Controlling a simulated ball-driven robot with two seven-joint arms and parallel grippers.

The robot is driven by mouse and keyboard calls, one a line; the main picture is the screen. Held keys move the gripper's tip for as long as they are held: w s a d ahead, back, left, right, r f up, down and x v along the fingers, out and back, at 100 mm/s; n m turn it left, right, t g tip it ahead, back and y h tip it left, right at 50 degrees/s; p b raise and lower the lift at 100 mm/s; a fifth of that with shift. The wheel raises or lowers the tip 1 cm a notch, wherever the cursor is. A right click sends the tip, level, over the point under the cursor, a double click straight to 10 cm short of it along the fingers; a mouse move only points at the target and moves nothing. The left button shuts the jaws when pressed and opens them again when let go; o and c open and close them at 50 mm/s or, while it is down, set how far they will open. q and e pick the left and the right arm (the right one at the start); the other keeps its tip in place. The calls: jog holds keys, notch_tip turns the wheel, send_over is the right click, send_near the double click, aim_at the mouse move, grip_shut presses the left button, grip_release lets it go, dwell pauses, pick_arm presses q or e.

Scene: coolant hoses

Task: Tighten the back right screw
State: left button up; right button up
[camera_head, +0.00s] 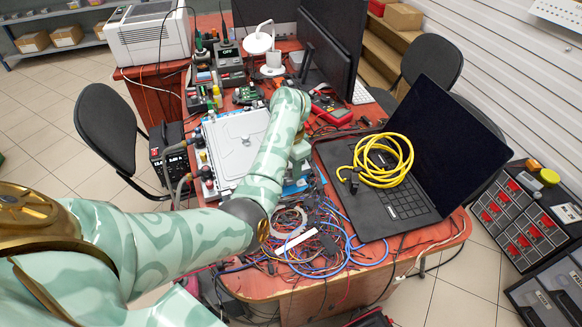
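A flat silver-grey unit (226,151), perhaps a cold plate, lies on the red-topped table. Dark hoses (180,147) run to fittings along its left edge. Screws on it are too small to make out, and my arm covers its right side, so I cannot pick out the back right screw. My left arm comes in from the lower left, rises past the unit and bends down at its right. My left gripper (299,158) is small and partly hidden there, beside the unit's right edge. I cannot see its fingers clearly. My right gripper is not in view.
An open black laptop (390,214) with a coil of yellow cable (377,161) takes up the right side. Tangled wires (312,238) cover the front. A red multimeter (332,109), a white lamp (262,45) and monitors stand behind. A black power box (168,160) stands left.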

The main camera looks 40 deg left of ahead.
pick_arm(q)
jog(key=shift+c, duration=0.3)
grip_shut()
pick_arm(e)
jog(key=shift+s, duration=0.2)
pick_arm(q)
jog(key=shift+m, duration=0.4)
jog(key=m, duration=0.3)
jog(key=shift+d+m, duration=0.1)
jog(key=shift+m, duration=0.3)
jog(key=m, duration=0.4)
jog(key=shift+r+m, duration=0.1)
jog(key=shift+m, duration=0.2)
jog(key=m+p, duration=0.1)
jog(key=m, duration=0.3)
jog(key=shift+s, duration=0.1)
jog(key=shift+m+p, duration=0.8)
jog(key=shift+m, duration=1.6)
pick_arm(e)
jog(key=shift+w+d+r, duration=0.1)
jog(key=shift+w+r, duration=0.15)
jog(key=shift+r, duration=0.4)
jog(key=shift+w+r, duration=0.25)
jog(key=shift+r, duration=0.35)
